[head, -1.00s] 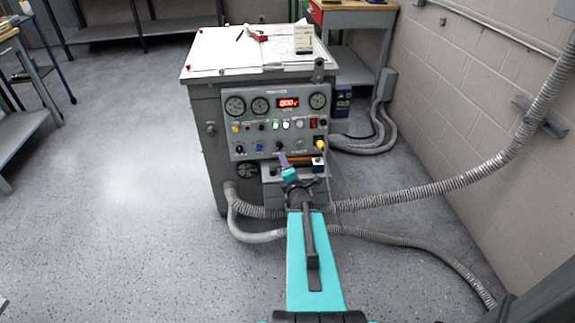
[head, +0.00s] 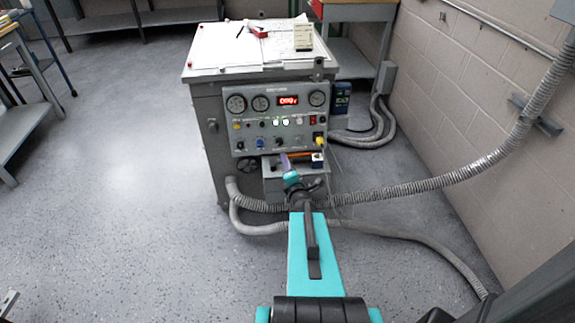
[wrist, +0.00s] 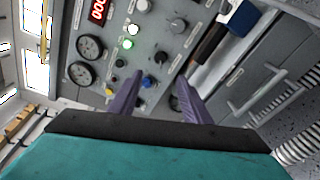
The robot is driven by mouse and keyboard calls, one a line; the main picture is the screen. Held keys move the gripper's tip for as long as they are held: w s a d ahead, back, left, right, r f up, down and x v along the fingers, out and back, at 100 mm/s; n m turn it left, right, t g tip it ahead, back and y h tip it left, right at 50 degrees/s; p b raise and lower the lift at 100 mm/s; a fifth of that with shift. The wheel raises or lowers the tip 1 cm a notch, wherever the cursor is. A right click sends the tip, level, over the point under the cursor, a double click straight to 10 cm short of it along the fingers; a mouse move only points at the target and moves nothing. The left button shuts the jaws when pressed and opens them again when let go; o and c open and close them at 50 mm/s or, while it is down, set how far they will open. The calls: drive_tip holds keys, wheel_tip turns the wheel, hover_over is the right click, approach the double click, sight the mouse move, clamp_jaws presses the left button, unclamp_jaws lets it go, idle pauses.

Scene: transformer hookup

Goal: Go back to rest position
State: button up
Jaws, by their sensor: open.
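My gripper (wrist: 158,82) is open and empty, its two purple fingers spread apart in the wrist view. In the head view its purple tip shows in front of the lower panel, and its teal body partly hides what lies behind. The grey transformer cabinet (head: 203,140) stands ahead. Its control panel (head: 265,133) carries dials, knobs, small lights and a red-lit display (head: 288,99). A yellow plug (head: 320,140) sits at the panel's right edge with a thin cable hanging below. In the wrist view the panel (wrist: 150,50) fills the background, tilted, beyond the fingers.
Papers (head: 228,45) and a small box (head: 303,36) lie on the cabinet top. Grey ribbed hoses (head: 420,187) run from the cabinet to the right. A block wall (head: 470,90) closes the right side. Open floor (head: 120,210) lies to the left, with a bench at its edge.

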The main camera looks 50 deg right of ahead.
idle(0.3)
drive_tip(key=w+a+f+n+t+y+p, duration=0.1)
drive_tip(key=w+a+n+y, duration=0.1)
drive_tip(key=w+a, duration=0.5)
drive_tip(key=w+a+n+y+p, duration=0.1)
drive_tip(key=w+a+y+p, duration=0.15)
drive_tip(key=a, duration=0.75)
drive_tip(key=a+f+m+g+y+p, duration=0.1)
drive_tip(key=a+f+g+y, duration=0.1)
drive_tip(key=a+f, duration=0.45)
drive_tip(key=a+f+m+g+y+p, duration=0.15)
drive_tip(key=a+f, duration=0.25)
drive_tip(key=a, duration=0.6)
drive_tip(key=s+a+f+m+g+p, duration=0.1)
drive_tip(key=s+a+f+m+g, duration=0.3)
drive_tip(key=s, duration=0.4)
drive_tip(key=s+a+f+m+g, duration=0.2)
drive_tip(key=s+a+f+g, duration=0.2)
drive_tip(key=s+a+f, duration=0.25)
drive_tip(key=s+a+r+m+g, duration=0.1)
drive_tip(key=s+m+g, duration=0.3)
drive_tip(key=s, duration=0.5)
drive_tip(key=s+a+m+g+y, duration=0.1)
drive_tip(key=s+m+g, duration=0.3)
drive_tip(key=s, duration=0.5)
drive_tip(key=shift+s+a+r+m+y, duration=0.3)
drive_tip(key=shift+s+a+r+m, duration=0.1)
drive_tip(key=shift+a+m, duration=0.25)
